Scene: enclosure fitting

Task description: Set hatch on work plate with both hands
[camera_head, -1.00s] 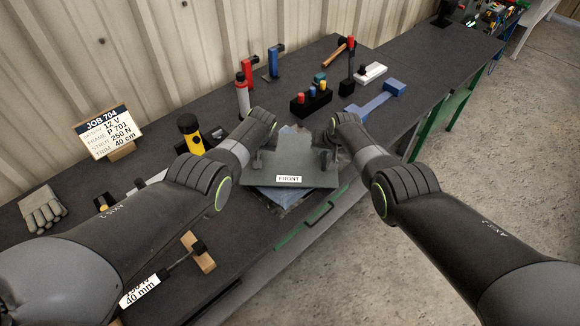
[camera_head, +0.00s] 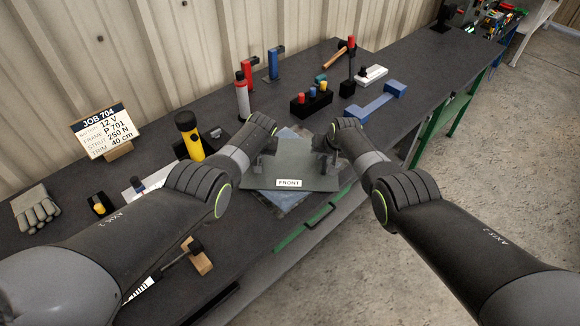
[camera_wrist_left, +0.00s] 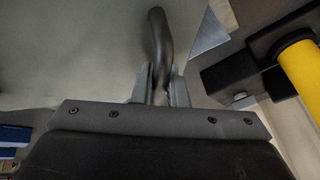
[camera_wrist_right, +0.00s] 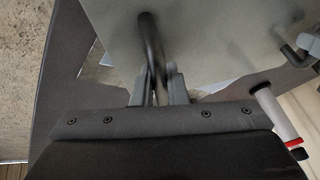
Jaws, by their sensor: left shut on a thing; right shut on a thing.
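The hatch (camera_head: 290,172) is a flat grey-green panel with a white FRONT label (camera_head: 289,183) on its near edge. It lies over the bluish work plate (camera_head: 278,197), whose corners show past it; I cannot tell if they touch. My left gripper (camera_head: 262,158) is shut on a dark bar handle, which shows in the left wrist view (camera_wrist_left: 158,50). My right gripper (camera_head: 326,158) is shut on the other handle, seen in the right wrist view (camera_wrist_right: 150,50). The hatch also fills much of both wrist views (camera_wrist_left: 80,45).
A yellow-black flashlight (camera_head: 190,140) stands left of the left gripper. A blue bracket (camera_head: 376,102) lies to the right. The bench's front edge is close to the plate.

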